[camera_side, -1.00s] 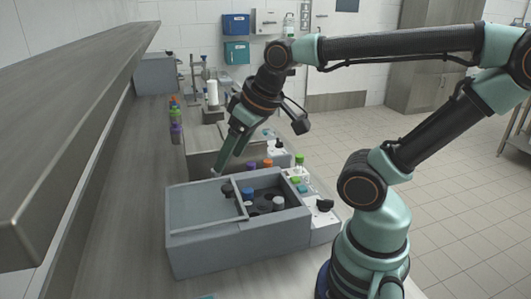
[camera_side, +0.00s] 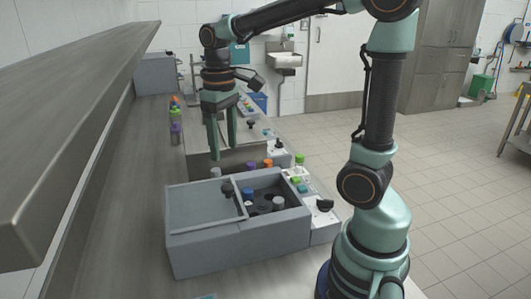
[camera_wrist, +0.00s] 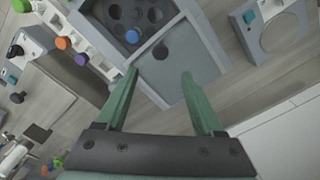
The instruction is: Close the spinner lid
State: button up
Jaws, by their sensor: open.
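The spinner (camera_side: 235,250) is a grey box on the bench in the side view. Its flat grey lid (camera_side: 200,208) lies over the left part, and the right part is open. A dark knob (camera_side: 228,190) stands on the lid near the opening. Inside the opening are a dark rotor and capped tubes, one blue (camera_side: 247,194). My gripper (camera_side: 224,151) points down, open and empty, behind and above the spinner. In the wrist view, my gripper (camera_wrist: 159,74) has its fingers spread towards the lid (camera_wrist: 185,76), with the knob (camera_wrist: 160,52) beyond the tips. No contact shows.
A long shelf (camera_side: 75,105) overhangs the bench on the left. Another device (camera_wrist: 270,30) stands at the upper right of the wrist view.

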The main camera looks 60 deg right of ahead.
aim_at(228, 186)
notch_tip(228, 186, down, 10)
jog(key=shift+f, duration=0.2)
grip_shut()
jog(key=shift+r, duration=0.1)
dwell(1.5)
